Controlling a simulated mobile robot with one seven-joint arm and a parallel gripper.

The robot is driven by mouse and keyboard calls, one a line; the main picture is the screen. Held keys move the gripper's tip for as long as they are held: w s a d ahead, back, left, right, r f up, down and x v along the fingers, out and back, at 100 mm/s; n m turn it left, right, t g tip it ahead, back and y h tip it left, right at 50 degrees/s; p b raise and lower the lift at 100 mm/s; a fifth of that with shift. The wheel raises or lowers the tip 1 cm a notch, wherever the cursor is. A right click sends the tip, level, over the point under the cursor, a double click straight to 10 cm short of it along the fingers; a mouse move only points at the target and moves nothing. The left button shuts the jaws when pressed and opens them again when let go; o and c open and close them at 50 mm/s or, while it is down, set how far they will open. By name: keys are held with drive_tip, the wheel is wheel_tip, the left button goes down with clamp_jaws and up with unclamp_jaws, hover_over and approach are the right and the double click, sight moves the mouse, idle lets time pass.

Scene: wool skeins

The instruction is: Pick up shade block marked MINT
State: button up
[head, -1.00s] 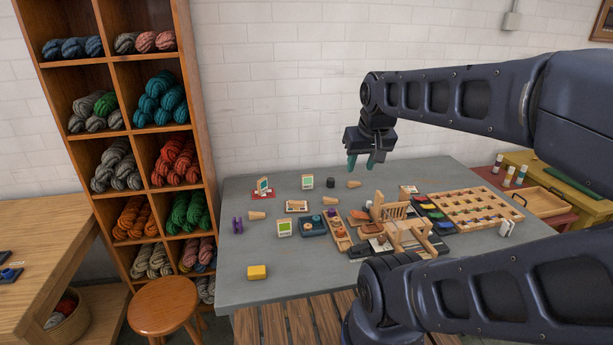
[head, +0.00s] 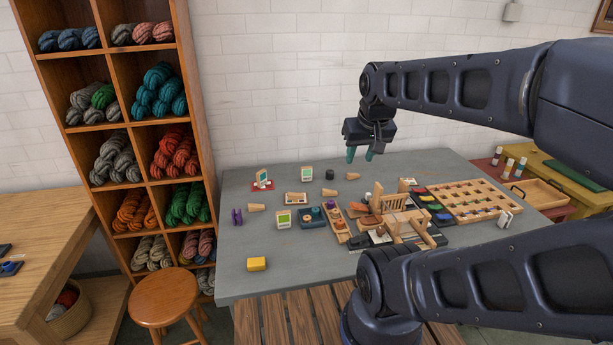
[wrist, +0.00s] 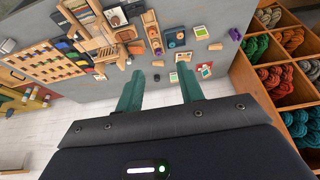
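My gripper (head: 360,155) is open and empty, held high above the back of the grey table, with teal fingers apart. In the wrist view my gripper (wrist: 160,92) also shows nothing between its fingers. No lettering can be read, so I cannot tell which piece is marked MINT. Pieces with green faces are a white-framed card block (head: 306,173) at the back, another card block (head: 284,219) nearer the front, and a card on a red base (head: 263,179) at the left.
The grey table (head: 320,277) also bears a yellow block (head: 257,264), a purple spool (head: 237,216), a blue tray (head: 312,223), a small wooden loom (head: 392,203) and a pegged wooden rack (head: 480,201). A yarn shelf (head: 197,100) stands left. The table's front left is mostly clear.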

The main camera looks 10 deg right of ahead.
drive_tip(key=shift+o, duration=0.4)
drive_tip(key=shift+w, duration=0.1)
drive_tip(key=w+r+n+g, duration=0.1)
drive_tip(key=w+r+n, duration=0.25)
drive_tip(key=w, duration=1.15)
drive_tip(key=n+g, duration=0.4)
drive_tip(key=n, duration=1)
hover_over(307, 167)
wheel_tip(307, 167, down, 31)
drive_tip(key=shift+w+a+f, duration=0.1)
drive_tip(key=shift+w+a, duration=0.05)
drive_tip(key=shift+f, duration=5.55)
drive_tip(key=shift+c, duration=0.2)
clamp_jaws()
